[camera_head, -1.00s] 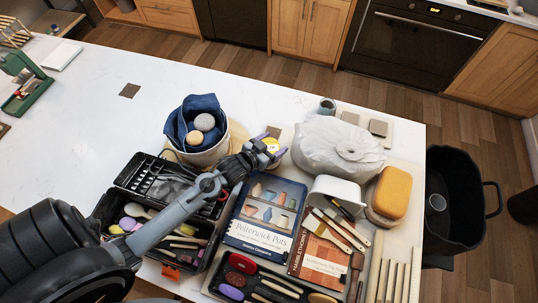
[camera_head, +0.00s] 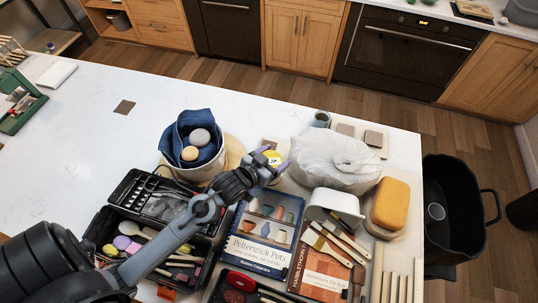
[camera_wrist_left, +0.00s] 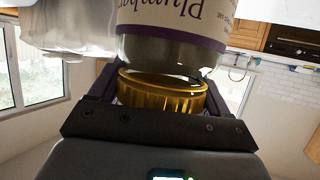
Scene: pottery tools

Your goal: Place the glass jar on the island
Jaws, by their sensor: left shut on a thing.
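My left gripper (camera_head: 273,159) comes in from the lower left in the head view. It is shut on the glass jar (camera_head: 271,156), between the blue-lined pot and the grey-white wrapped lump. In the left wrist view, the ribbed gold lid (camera_wrist_left: 160,95) is between the fingers. The clear glass and the white and purple label (camera_wrist_left: 175,20) extend beyond it. The island (camera_head: 75,120) is the white countertop under the tools. The jar's base is out of view, so I cannot tell whether it touches anything. My right gripper is not in view.
The blue-lined pot (camera_head: 180,165), wrapped lump (camera_head: 335,160), books (camera_head: 262,237), open toolbox (camera_head: 125,190) and yellow sponge (camera_head: 390,203) crowd the jar. The island's left part is mostly clear. A black bin (camera_head: 455,205) stands beyond its right edge.

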